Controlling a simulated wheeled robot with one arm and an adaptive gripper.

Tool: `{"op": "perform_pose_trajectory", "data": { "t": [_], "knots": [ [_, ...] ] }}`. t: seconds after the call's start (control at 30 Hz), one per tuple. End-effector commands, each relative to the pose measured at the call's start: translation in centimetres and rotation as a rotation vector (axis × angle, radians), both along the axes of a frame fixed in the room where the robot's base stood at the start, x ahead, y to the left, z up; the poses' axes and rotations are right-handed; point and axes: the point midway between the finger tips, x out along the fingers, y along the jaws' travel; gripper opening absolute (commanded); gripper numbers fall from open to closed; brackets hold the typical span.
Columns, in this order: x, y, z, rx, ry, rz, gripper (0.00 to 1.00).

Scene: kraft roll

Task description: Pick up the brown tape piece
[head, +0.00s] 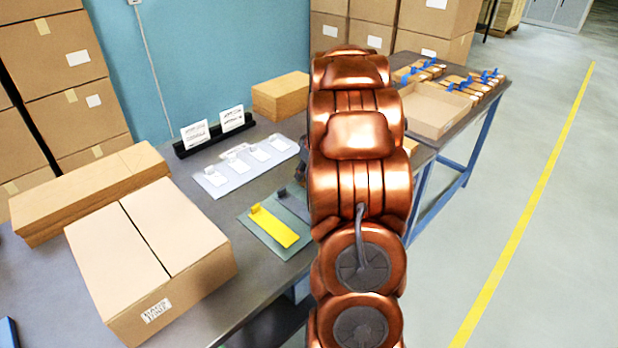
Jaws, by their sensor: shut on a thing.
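My copper-coloured arm fills the middle of the head view and hides my gripper and whatever it holds. I cannot make out the brown tape piece; it may be behind the arm. A dark shape (318,177) shows at the arm's left edge, too covered to identify. A yellow strip (273,226) with a small raised tab lies on a grey-green mat (262,238) just left of the arm. A pale tray (212,180) with several small white pieces lies behind it.
A large closed carton (150,250) and a long box (90,195) stand at left on the dark table (240,290). A black holder (216,136) with two cards and a small box (281,96) stand behind. At right, an open tray (436,110) sits near blue-tabbed packs (468,84).

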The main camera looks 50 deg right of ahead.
Motion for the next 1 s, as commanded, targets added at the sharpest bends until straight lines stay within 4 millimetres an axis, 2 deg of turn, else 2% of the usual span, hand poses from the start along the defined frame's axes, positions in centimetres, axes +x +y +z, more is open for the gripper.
{"op": "perform_pose_trajectory", "data": {
  "t": [0.37, 0.57, 0.77, 1.0],
  "knots": [
    [0.0, 0.0, 3.3, -0.002, -0.001, 0.001, 0.14],
    [-0.8, 1.2, 3.4, -0.003, -0.001, 0.001, 0.14],
    [-2.0, 2.7, 3.4, -0.001, -0.001, 0.0, 0.14],
    [-4.2, 5.9, 3.8, 0.001, 0.001, 0.001, 0.14]
  ]
}}
